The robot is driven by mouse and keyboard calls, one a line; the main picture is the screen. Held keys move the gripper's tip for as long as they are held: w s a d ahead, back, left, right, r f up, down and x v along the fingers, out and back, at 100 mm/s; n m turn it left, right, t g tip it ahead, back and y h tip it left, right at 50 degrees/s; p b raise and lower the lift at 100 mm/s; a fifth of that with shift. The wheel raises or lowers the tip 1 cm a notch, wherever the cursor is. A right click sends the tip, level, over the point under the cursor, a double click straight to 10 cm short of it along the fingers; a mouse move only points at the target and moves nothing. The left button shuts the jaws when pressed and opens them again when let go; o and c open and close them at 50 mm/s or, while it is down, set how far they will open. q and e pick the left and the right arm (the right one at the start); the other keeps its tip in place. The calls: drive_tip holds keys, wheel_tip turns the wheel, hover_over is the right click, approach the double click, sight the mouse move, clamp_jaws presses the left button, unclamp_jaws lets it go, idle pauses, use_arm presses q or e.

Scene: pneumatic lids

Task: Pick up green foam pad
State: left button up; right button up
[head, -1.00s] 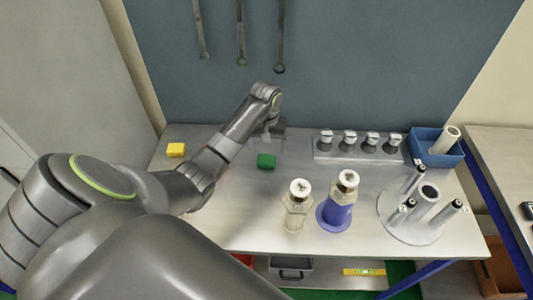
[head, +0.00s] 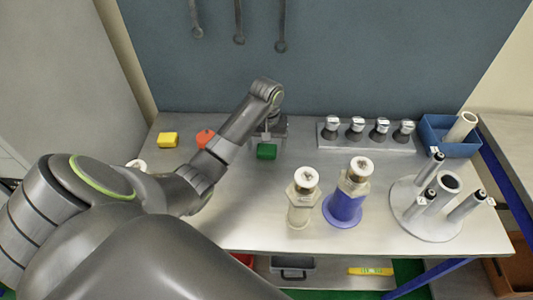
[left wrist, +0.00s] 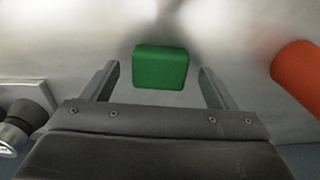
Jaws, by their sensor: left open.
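The green foam pad (head: 267,152) is a small block on the table toward the back, just in front of my left gripper in the head view. In the left wrist view the green foam pad (left wrist: 161,67) lies between the lines of the two open fingers, around and slightly beyond their tips, with clear space on both sides. My left gripper (left wrist: 158,78) is open and empty; in the head view my left gripper (head: 268,137) is partly hidden by its own wrist. My right gripper is not in view.
A yellow block (head: 168,140) and a red-orange object (head: 204,138) lie left of the pad. Two bottle-like cylinders stand front right, the right one in a blue base (head: 343,208). A holder rack (head: 366,140), a blue bin (head: 450,145) and a round stand (head: 425,222) are farther right.

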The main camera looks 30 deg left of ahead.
sight(267, 148)
use_arm(q)
drive_tip(key=shift+f, duration=0.1)
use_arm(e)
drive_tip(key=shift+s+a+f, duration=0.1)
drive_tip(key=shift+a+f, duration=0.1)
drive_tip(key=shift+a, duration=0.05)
use_arm(q)
drive_tip(key=c, duration=1.1)
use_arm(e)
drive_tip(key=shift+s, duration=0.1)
use_arm(q)
drive_tip(key=shift+o, duration=0.2)
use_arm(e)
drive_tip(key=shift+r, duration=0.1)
use_arm(q)
drive_tip(key=shift+r+p, duration=0.85)
drive_tip(key=shift+p, duration=0.25)
wheel_tip(267, 148, up, 8)
drive_tip(key=p, duration=1.1)
drive_tip(key=shift+r, duration=0.15)
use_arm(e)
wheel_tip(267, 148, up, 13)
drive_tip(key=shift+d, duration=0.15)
